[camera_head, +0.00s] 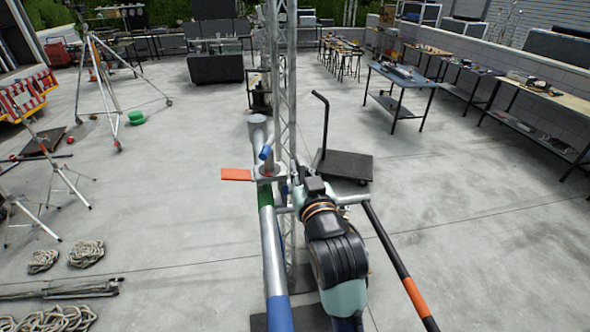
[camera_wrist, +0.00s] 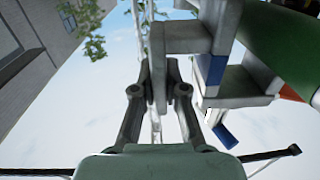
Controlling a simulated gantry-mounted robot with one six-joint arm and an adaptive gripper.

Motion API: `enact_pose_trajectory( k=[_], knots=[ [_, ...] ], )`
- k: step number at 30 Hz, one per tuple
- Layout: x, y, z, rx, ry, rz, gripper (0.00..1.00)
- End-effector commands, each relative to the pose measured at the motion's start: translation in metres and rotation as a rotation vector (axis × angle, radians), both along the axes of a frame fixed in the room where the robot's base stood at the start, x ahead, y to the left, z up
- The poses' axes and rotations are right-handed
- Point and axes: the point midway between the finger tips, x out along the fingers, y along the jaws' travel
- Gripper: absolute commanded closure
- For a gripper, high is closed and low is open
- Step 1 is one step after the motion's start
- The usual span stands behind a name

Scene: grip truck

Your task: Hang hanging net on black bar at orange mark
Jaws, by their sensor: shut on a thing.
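My gripper (camera_head: 305,187) is at the middle of the head view, partly hidden by my wrist, close beside a silver, green and blue pole (camera_head: 272,235). In the wrist view its two fingers (camera_wrist: 164,92) are shut on a grey metal piece (camera_wrist: 160,68) that joins a grey bracket (camera_wrist: 213,30). A black bar (camera_head: 385,240) slants down to the right of my arm, with an orange mark (camera_head: 416,296) near its lower end. No net can be made out in either view.
An orange flat piece (camera_head: 237,174) sticks out left of the pole. A lattice truss (camera_head: 284,90) rises behind it. A black cart (camera_head: 343,164) stands behind my gripper. The floor right of the black bar is clear.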

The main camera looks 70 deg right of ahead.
Motion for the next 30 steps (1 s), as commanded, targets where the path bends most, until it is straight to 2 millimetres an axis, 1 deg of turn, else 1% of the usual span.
enact_pose_trajectory(
  k=[1, 30],
  knots=[
    [-0.003, -0.002, 0.002, -0.003, -0.003, -0.002, 1.00],
    [-0.046, -0.035, 0.002, -0.003, -0.003, 0.000, 1.00]
  ],
)
